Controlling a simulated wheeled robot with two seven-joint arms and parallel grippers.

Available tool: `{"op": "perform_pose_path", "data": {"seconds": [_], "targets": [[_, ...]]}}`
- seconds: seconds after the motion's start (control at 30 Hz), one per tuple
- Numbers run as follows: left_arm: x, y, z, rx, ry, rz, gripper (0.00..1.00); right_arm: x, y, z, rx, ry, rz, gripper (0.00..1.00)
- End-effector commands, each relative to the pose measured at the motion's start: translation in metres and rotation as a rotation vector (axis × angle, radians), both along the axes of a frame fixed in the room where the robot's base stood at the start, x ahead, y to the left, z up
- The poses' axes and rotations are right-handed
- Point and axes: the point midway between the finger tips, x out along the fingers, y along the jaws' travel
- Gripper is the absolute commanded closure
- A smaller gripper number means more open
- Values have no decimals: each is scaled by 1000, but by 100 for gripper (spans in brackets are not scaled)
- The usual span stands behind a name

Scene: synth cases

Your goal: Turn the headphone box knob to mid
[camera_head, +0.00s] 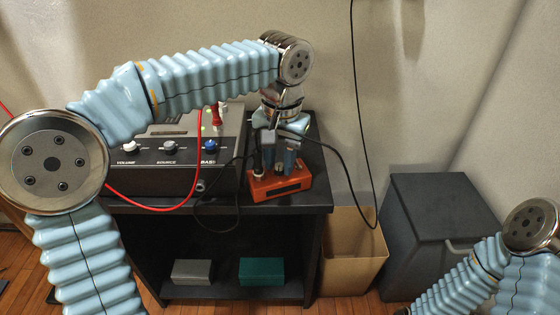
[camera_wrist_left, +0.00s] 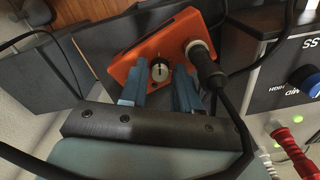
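The headphone box is a small orange box (camera_head: 280,187) on the right part of the black stand's top. It also shows in the left wrist view (camera_wrist_left: 132,72). Its black knob (camera_wrist_left: 159,70) with a pale marking sits on the box's face; its exact setting is too small to read surely. My left gripper (camera_head: 279,163) is over the box, pointing down. In the left wrist view its two blue fingers (camera_wrist_left: 160,92) are apart, one on each side of the knob, with gaps visible. A black plug (camera_wrist_left: 203,62) stands in the box beside the right finger. My right gripper is out of view.
A grey amplifier (camera_head: 170,175) with knobs and a red plug stands left of the box. A red cable (camera_head: 150,206) and black cables (camera_head: 335,155) loop around. Grey and green boxes lie on the lower shelf. A tan bin (camera_head: 352,250) and dark cabinet (camera_head: 440,205) are right.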

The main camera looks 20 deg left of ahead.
Motion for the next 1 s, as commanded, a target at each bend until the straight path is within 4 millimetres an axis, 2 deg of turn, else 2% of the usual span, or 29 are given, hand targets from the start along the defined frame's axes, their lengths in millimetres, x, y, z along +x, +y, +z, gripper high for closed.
{"op": "perform_pose_path", "data": {"seconds": [0.2, 0.4, 0.73, 1.0], "targets": [[0, 0, 0, 0, 0, 0, 70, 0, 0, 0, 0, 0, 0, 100], [0, 0, 0, 0, 0, 0, 100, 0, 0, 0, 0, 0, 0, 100], [0, 0, 2, 0, 1, -26, 100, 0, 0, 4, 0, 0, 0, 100], [0, -1, 4, 1, 2, -169, 100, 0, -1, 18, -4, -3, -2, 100]]}}
